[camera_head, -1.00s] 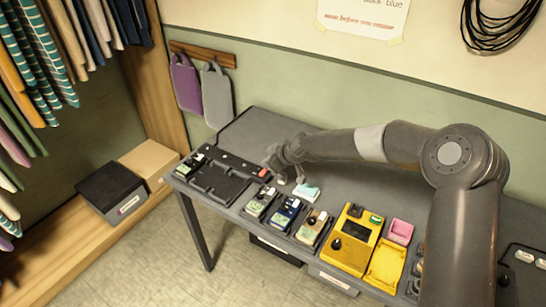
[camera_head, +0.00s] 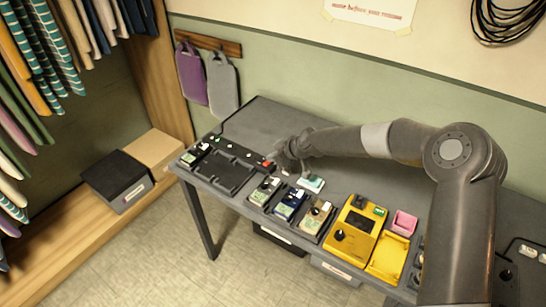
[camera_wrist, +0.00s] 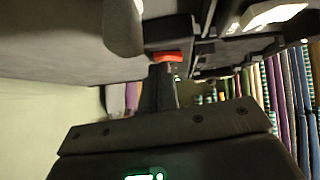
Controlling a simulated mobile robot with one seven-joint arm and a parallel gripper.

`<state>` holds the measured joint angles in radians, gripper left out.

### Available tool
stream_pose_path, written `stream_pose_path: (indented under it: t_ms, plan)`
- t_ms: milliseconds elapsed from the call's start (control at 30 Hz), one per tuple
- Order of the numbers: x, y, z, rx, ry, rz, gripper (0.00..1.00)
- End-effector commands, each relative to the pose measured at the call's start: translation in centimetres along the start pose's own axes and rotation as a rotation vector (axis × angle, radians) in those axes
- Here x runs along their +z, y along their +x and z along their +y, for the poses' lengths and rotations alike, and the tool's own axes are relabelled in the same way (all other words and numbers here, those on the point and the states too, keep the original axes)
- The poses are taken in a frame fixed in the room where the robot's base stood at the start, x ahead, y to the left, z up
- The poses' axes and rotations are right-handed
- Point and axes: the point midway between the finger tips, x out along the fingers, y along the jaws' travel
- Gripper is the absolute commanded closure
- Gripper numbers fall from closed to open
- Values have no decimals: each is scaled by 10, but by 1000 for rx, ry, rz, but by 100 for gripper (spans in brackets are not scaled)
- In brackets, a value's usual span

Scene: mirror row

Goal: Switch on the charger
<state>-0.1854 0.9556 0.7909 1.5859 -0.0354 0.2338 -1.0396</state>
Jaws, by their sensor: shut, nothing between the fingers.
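The charger is a long black strip (camera_head: 236,152) at the left back of the grey table, behind an empty black tray. A red switch (camera_head: 267,164) sits at its right end. My gripper (camera_head: 277,161) is low at that end, right beside the red switch. In the wrist view the shut, empty fingers (camera_wrist: 161,72) point at the red switch (camera_wrist: 167,57), and their tips look very close to it. I cannot tell whether they touch. A small green light (camera_wrist: 177,78) shows beside the fingers. The switch's position is unclear.
The black tray (camera_head: 236,187) lies in front of the strip. Several small devices stand along the front edge, with a yellow unit (camera_head: 352,232) and a pink box (camera_head: 404,222) to the right. A pale teal-topped item (camera_head: 311,183) is just right of my gripper.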

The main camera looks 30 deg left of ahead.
Motion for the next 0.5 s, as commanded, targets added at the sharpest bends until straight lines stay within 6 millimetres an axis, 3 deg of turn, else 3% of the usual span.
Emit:
stream_pose_path:
  t_ms: [500]
  plan:
    - [-2,-3,-16,-2,0,-2,100]
